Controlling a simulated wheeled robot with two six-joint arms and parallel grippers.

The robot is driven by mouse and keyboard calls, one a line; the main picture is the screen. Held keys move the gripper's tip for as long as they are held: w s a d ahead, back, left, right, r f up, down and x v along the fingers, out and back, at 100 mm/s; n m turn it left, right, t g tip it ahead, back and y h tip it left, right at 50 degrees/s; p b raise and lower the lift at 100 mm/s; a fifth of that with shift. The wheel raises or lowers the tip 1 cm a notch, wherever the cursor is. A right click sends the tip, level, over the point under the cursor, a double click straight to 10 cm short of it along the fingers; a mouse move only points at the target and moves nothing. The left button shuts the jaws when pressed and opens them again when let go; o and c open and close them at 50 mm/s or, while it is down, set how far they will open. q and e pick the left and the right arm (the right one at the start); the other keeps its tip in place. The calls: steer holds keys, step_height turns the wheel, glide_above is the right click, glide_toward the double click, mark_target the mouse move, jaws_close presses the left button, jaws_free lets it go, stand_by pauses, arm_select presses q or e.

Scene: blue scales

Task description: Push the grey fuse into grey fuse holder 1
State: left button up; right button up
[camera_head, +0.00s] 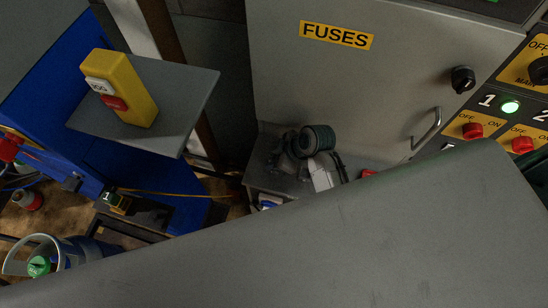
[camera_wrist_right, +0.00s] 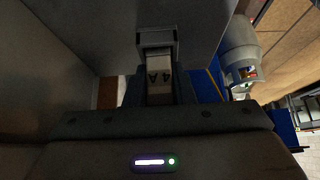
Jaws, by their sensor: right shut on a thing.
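My right gripper (camera_wrist_right: 159,76) shows in the right wrist view, with its fingers pointing up from the wide dark gripper body. It is shut on a small block with a grey end and a pale face with dark marks, which looks like the grey fuse (camera_wrist_right: 157,40). I cannot make out this gripper clearly in the head view. Grey fuse holder 1 cannot be picked out in either view. A grey cabinet door (camera_head: 350,90) with a yellow FUSES label (camera_head: 336,36) fills the upper middle of the head view. My left gripper is not in view.
A large grey surface blocks the lower head view. A yellow box (camera_head: 122,88) with a red switch stands on a grey shelf (camera_head: 190,98) at left. A door handle (camera_head: 427,129), black knob (camera_head: 463,79) and yellow switch panels (camera_head: 473,126) are at right.

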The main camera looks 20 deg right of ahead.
steer(key=shift+p, duration=0.45)
stand_by(0.8)
steer(key=shift+p, duration=0.45)
steer(key=shift+f, duration=0.2)
steer(key=shift+s+f, duration=0.15)
steer(key=shift+f, duration=0.15)
